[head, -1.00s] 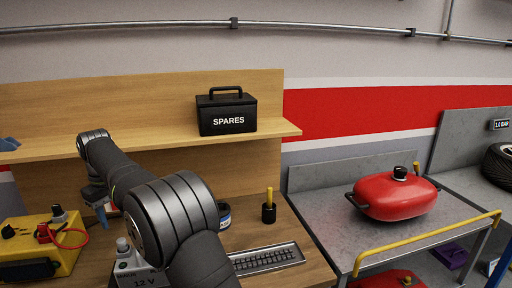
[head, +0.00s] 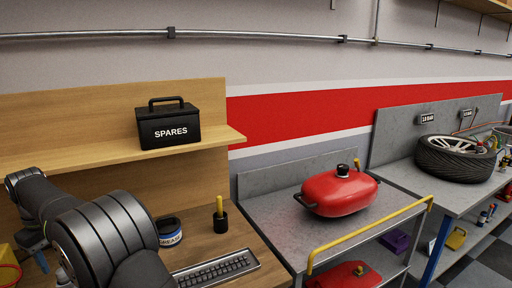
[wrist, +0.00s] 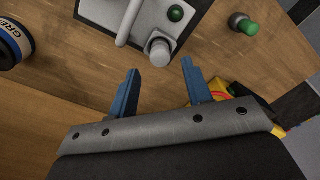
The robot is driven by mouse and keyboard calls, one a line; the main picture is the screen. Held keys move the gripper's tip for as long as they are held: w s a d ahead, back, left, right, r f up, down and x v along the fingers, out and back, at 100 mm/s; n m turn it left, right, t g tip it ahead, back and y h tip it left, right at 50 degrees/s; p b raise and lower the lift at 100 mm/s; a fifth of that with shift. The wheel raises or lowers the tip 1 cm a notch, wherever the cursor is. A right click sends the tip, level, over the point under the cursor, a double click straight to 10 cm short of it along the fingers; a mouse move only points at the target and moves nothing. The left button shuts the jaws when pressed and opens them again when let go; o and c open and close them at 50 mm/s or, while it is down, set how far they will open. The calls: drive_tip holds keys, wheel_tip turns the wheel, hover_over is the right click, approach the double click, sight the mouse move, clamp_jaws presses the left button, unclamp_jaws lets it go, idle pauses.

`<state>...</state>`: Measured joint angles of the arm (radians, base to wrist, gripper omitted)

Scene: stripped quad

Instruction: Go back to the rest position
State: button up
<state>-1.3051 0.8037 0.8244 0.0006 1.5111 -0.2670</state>
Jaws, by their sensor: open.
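My gripper (wrist: 160,72) shows its two blue fingers standing apart in the wrist view, with nothing between them. It is over the wooden bench (wrist: 80,90), near a grey box (wrist: 113,8) with a pale round knob and a green button. In the head view, my arm is bent over the bench at the lower left. Only a small blue part of the gripper (head: 40,262) shows there, at the left edge. My arm hides part of the bench.
A grease tin (head: 169,231), a black pot (head: 220,218) and a keyboard (head: 218,268) are on the bench. A black SPARES box (head: 168,125) sits on the shelf above. A red tank (head: 340,193) rests on a grey cart (head: 270,215) to the right; a tyre (head: 455,160) lies beyond.

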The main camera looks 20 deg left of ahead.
sight(61, 271)
drive_tip(key=shift+f, duration=1.65)
wheel_tip(61, 271, up, 11)
wheel_tip(61, 271, down, 12)
drive_tip(key=shift+r, duration=0.1)
wheel_tip(61, 271, up, 5)
drive_tip(key=shift+w+d+f, duration=0.1)
drive_tip(key=shift+w, duration=0.05)
drive_tip(key=w+d+r, duration=0.7)
drive_tip(key=w+d, duration=0.1)
drive_tip(key=d, duration=0.1)
drive_tip(key=w+d+f, duration=0.5)
drive_tip(key=w+d, duration=0.1)
drive_tip(key=w, duration=0.3)
drive_tip(key=w+d+f, duration=0.5)
drive_tip(key=w, duration=0.3)
drive_tip(key=s+a+f, duration=0.1)
drive_tip(key=a+f, duration=0.1)
drive_tip(key=a, duration=0.1)
drive_tip(key=s+a+f, duration=0.2)
drive_tip(key=a, duration=0.2)
drive_tip(key=s+a+f, duration=0.1)
drive_tip(key=a+f, duration=0.2)
drive_tip(key=shift+s+a+f, duration=0.1)
drive_tip(key=shift+s+a, duration=0.15)
drive_tip(key=shift+s, duration=0.05)
drive_tip(key=shift+d, duration=0.1)
